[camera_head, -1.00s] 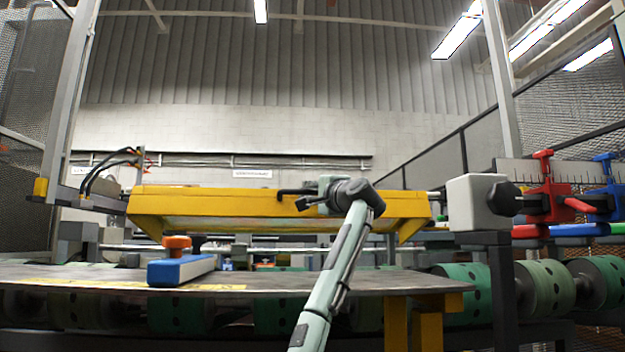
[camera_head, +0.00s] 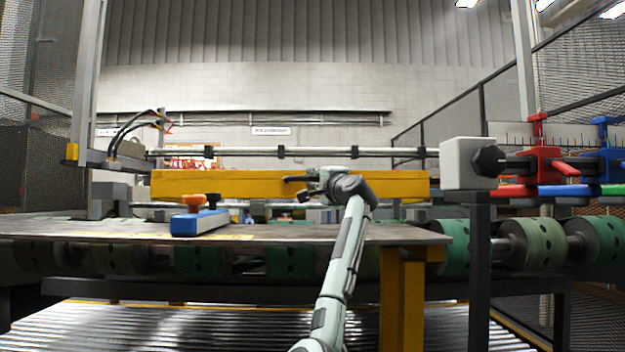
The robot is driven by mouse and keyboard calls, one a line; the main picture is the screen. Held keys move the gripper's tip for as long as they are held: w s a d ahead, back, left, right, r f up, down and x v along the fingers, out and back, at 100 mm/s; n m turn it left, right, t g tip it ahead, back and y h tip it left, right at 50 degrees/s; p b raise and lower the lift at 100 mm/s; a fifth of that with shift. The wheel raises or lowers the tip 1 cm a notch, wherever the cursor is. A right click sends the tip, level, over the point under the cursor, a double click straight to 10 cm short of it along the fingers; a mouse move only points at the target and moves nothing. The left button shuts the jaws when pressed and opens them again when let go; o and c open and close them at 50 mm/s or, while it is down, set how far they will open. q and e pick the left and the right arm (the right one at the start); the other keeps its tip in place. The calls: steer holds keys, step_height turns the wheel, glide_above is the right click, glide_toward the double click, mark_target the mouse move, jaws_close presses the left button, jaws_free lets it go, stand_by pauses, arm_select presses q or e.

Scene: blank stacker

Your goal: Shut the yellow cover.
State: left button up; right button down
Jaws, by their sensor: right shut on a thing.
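The yellow cover (camera_head: 235,183) spans the back of the machine as a long, low bar, seen nearly edge-on below a horizontal grey rod. My right gripper (camera_head: 292,187) lies against the front face of the cover, right of its middle. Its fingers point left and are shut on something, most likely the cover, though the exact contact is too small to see. My right arm reaches up to it from the bottom of the view. My left gripper is not in view.
A blue block with orange and black knobs (camera_head: 199,222) sits on the metal table (camera_head: 110,231). A grey box (camera_head: 466,163) on a post, with red and blue clamps (camera_head: 545,165), stands at the right. Green rollers (camera_head: 547,243) run below, above a ribbed metal floor (camera_head: 180,330).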

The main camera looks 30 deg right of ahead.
steer(key=shift+s+r, duration=0.15)
steer(key=shift+r, duration=0.25)
steer(key=c, duration=1.6)
jaws_free()
steer(key=shift+s+a+r, duration=0.15)
steer(key=shift+s, duration=0.1)
steer(key=shift+o, duration=0.2)
steer(key=shift+w, duration=0.1)
steer(key=shift+s+f, duration=0.25)
steer(key=v, duration=1.1)
steer(key=shift+s, duration=0.25)
